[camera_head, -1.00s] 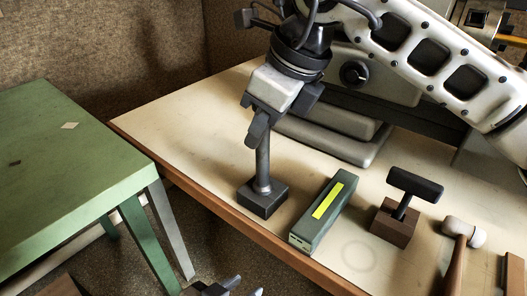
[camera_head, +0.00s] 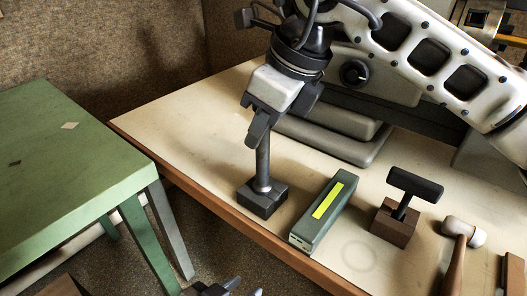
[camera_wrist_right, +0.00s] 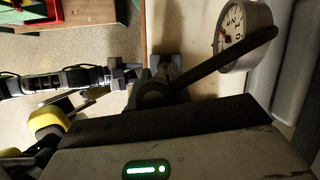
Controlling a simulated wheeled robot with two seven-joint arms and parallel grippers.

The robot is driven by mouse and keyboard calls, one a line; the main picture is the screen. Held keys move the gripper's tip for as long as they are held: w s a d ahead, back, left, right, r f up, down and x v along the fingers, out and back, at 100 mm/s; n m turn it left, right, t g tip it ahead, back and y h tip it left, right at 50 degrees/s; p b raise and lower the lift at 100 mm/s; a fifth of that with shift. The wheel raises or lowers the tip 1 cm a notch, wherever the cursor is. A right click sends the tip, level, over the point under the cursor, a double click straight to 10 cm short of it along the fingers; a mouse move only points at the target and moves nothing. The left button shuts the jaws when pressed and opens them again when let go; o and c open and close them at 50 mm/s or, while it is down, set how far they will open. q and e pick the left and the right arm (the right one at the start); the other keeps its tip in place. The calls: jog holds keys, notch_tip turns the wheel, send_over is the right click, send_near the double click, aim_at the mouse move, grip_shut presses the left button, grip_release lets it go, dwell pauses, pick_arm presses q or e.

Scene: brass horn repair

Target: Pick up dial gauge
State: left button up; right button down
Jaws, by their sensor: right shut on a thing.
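The dial gauge shows its round white dial (camera_wrist_right: 235,38) in the right wrist view, partly crossed by a dark finger. In the head view, its upright post (camera_head: 263,165) stands on a dark square base (camera_head: 262,202) near the table's front edge; the dial is hidden there. My right gripper (camera_head: 260,128) is above the base, shut on the upper part of the gauge's stand. The base still appears to rest on the table. My left gripper (camera_head: 244,289) is low at the bottom edge, mostly cut off, its fingertips apart and empty.
A green box with a yellow strip (camera_head: 322,212) lies close right of the base. A green table (camera_head: 70,160) is at left. Free tabletop lies left of the gauge.

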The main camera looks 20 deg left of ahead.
jog(key=shift+r, duration=0.2)
